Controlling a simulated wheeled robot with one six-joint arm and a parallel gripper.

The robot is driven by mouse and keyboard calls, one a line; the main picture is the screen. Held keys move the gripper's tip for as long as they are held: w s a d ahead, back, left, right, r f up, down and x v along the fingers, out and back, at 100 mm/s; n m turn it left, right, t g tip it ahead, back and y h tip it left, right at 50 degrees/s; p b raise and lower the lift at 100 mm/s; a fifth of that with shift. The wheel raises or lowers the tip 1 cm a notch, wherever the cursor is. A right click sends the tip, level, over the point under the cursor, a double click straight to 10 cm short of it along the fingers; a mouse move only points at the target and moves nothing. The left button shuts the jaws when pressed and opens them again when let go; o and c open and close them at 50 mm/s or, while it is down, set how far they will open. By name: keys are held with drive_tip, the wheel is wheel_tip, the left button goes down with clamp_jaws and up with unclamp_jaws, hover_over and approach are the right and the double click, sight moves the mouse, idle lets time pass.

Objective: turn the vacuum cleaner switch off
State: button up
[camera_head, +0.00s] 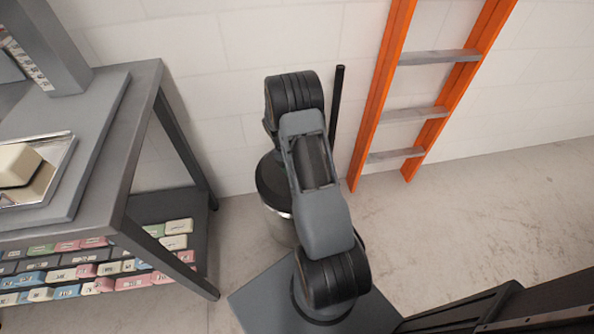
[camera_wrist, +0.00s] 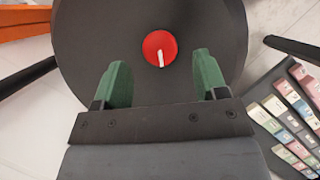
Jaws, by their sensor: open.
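The vacuum cleaner (camera_head: 281,222) stands on the floor by the wall, partly hidden behind my arm in the head view. In the wrist view its round dark top (camera_wrist: 85,35) fills the upper middle. A round red switch (camera_wrist: 160,48) with a white pointer sits on that top. The pointer runs from near the centre to the lower rim of the red disc. My gripper (camera_wrist: 160,75) is open, with its two green fingers apart. The switch shows between and slightly beyond the fingertips, and nothing is held. I cannot tell the height gap. The gripper is hidden in the head view.
A grey metal table (camera_head: 145,90) with a tray (camera_head: 62,165) and a pale block stands at left. Its lower shelf (camera_head: 200,215) holds several coloured labelled blocks. An orange ladder (camera_head: 372,110) leans on the wall at right. A black tube (camera_head: 337,100) stands behind my arm.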

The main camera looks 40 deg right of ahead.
drive_tip(key=p+v, duration=0.1)
drive_tip(key=v, duration=0.9)
drive_tip(key=shift+r, duration=0.25)
